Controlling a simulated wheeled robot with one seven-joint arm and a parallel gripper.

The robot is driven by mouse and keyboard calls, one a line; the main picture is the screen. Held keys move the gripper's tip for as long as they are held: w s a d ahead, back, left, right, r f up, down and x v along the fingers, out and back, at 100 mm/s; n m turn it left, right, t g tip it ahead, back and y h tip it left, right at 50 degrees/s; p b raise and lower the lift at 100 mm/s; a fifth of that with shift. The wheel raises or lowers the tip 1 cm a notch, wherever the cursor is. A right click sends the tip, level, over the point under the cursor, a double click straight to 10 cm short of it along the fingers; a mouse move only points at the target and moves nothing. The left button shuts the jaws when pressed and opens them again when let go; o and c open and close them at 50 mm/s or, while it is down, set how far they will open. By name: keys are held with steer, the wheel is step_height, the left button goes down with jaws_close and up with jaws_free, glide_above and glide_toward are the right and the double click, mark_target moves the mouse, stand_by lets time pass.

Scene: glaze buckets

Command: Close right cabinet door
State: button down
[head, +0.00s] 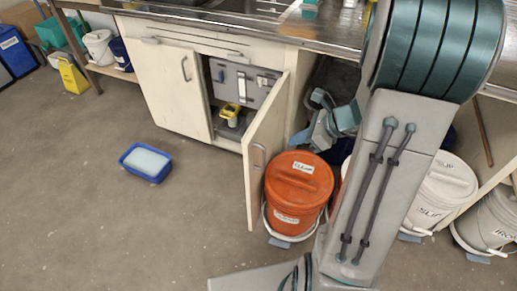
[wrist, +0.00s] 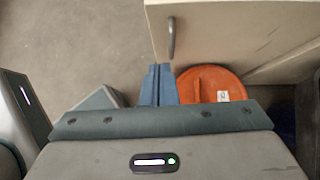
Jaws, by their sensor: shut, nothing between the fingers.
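The right cabinet door (head: 267,135) is white and stands swung out from the cabinet, with a metal handle (head: 258,155) near its free edge. In the wrist view the door (wrist: 225,22) is at the top right, with its handle (wrist: 171,38) just beyond my fingertips. My gripper (head: 299,137) is on the right of the door, above the orange bucket. Its blue fingers (wrist: 158,69) are together and empty. I cannot tell whether they touch the door. My arm hides part of the area to the right.
An orange lidded bucket (head: 297,183) stands close beside the open door. The left cabinet door (head: 172,88) is shut. A yellow item (head: 230,111) sits inside the cabinet. A blue tub (head: 147,162) lies on the floor, with free floor around it. White buckets (head: 437,190) stand at right.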

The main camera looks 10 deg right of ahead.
mark_target(251, 148)
steer(key=x, duration=0.4)
steer(key=a+r+b+x, duration=0.1)
steer(key=x, duration=0.3)
steer(key=w+b+x, duration=0.1)
steer(key=x, duration=0.3)
steer(key=shift+a+r, duration=0.15)
steer(key=shift+a, duration=0.1)
steer(key=shift+w+a, duration=0.3)
steer(key=shift+w, duration=0.05)
